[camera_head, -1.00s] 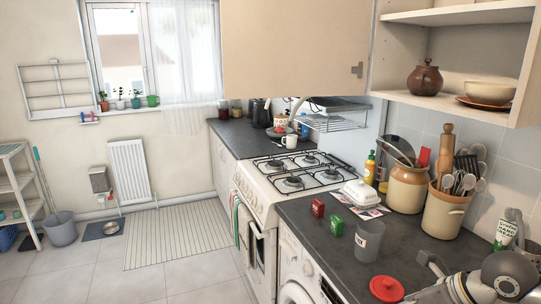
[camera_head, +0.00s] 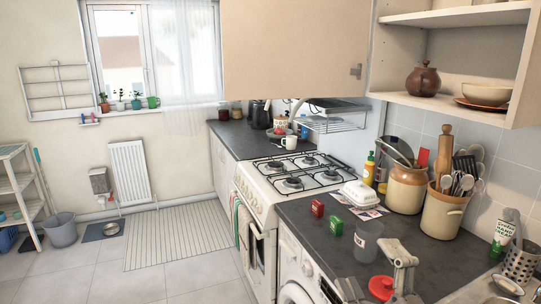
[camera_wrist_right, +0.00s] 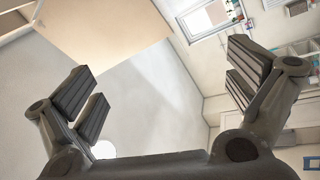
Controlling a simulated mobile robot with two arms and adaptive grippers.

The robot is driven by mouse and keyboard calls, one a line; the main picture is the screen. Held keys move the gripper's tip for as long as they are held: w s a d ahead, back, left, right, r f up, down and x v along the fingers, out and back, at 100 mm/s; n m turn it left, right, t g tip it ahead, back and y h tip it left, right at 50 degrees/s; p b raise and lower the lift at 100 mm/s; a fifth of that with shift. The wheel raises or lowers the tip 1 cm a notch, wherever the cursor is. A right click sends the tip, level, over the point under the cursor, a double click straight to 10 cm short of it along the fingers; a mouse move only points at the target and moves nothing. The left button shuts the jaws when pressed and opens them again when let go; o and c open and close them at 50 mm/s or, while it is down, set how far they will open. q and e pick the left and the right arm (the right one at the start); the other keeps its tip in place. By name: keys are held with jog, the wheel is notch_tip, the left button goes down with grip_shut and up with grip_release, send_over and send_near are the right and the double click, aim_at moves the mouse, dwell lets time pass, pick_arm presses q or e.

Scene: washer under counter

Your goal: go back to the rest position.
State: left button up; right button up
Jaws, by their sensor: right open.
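That view looks up at the ceiling, a cabinet panel (camera_wrist_right: 100,35) and the window (camera_wrist_right: 208,18). My left gripper is in neither view.
The washer (camera_head: 293,262) is below. An open shelf (camera_head: 455,105) hangs above right. The floor at left is mostly clear.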

jog(key=s+d+f+m+g+h, duration=0.2)
jog(key=d+f+m+g+h, duration=0.15)
jog(key=f, duration=0.35)
jog(key=s+d+f+m+g+h, duration=0.2)
jog(key=s+f+m+h, duration=0.1)
jog(key=f+m, duration=0.25)
jog(key=s+d+f+m+g+h, duration=0.2)
jog(key=f+m+g+h, duration=0.15)
jog(key=f, duration=0.45)
jog(key=s+a+f+m+g+y, duration=0.1)
jog(key=s+a+f+g+y, duration=0.1)
jog(key=s+f+g, duration=0.35)
jog(key=s+a+f+m+g+y, duration=0.1)
jog(key=s+a+f+m+g, duration=0.1)
jog(key=s+f, duration=0.65)
jog(key=s+f+g, duration=0.1)
jog(key=s+f, duration=0.2)
jog(key=f, duration=0.9)
jog(key=s+f+g, duration=0.1)
jog(key=s+f, duration=0.1)
jog(key=f, duration=1)
jog(key=s+d+f+g, duration=0.1)
jog(key=s+d+f, duration=0.1)
jog(key=s+f, duration=1.3)
jog(key=shift+s+d+f, duration=0.25)
jog(key=shift+s+f, duration=0.1)
jog(key=shift+s, duration=0.45)
